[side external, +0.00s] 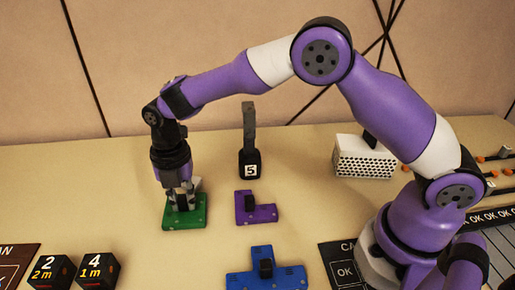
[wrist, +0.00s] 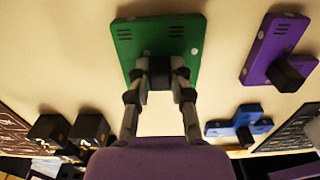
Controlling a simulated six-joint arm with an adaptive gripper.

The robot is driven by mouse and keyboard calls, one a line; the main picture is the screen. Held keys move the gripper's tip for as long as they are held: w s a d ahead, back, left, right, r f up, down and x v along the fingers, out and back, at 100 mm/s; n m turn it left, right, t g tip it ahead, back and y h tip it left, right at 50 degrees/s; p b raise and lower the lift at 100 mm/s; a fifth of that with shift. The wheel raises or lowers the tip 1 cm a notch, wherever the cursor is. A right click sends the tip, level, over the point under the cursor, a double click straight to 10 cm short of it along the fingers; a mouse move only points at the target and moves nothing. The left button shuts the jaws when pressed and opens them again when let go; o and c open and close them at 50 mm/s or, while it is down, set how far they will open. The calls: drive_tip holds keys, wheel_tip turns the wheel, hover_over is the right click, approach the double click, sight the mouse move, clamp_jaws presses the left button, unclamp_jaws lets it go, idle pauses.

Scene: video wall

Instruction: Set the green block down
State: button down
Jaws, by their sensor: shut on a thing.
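The green block (side external: 184,218) is a flat green piece at the left of the side external view, at or very near the table surface. I cannot tell whether it touches the table. My gripper (side external: 184,198) points down over it, shut on its dark upright knob. In the wrist view the green block (wrist: 155,42) fills the upper middle, with my gripper's fingers (wrist: 160,82) on both sides of the knob. The fingers partly hide the knob and the block's near edge.
A purple block (side external: 256,208) and a blue block (side external: 266,270) lie to the right. A black piece marked 5 (side external: 249,162) stands behind. Black cubes marked 2 (side external: 50,270) and 4 (side external: 98,270) sit front left. A white perforated box (side external: 362,157) is farther right. Table left of the green block is clear.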

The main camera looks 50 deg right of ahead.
sight(183, 197)
drive_tip(key=c, duration=0.8)
unclamp_jaws()
drive_tip(key=shift+f, duration=0.15)
wheel_tip(183, 197, up, 12)
drive_tip(key=r, duration=0.1)
drive_tip(key=s+d+r+m+t, duration=0.2)
drive_tip(key=s+d+r+m, duration=0.25)
drive_tip(key=d+m, duration=0.2)
drive_tip(key=s+d+m+t, duration=0.1)
drive_tip(key=s+d+m, duration=0.2)
drive_tip(key=m, duration=0.3)
drive_tip(key=s+d+f+m+t, duration=0.1)
drive_tip(key=s+d+m, duration=0.2)
drive_tip(key=s+m, duration=0.3)
drive_tip(key=s+d+m+t, duration=0.1)
drive_tip(key=s+d+m, duration=0.2)
drive_tip(key=m, duration=0.5)
drive_tip(key=shift+s+f+m+t, duration=0.3)
drive_tip(key=shift+s+f, duration=0.1)
drive_tip(key=shift+s, duration=0.25)
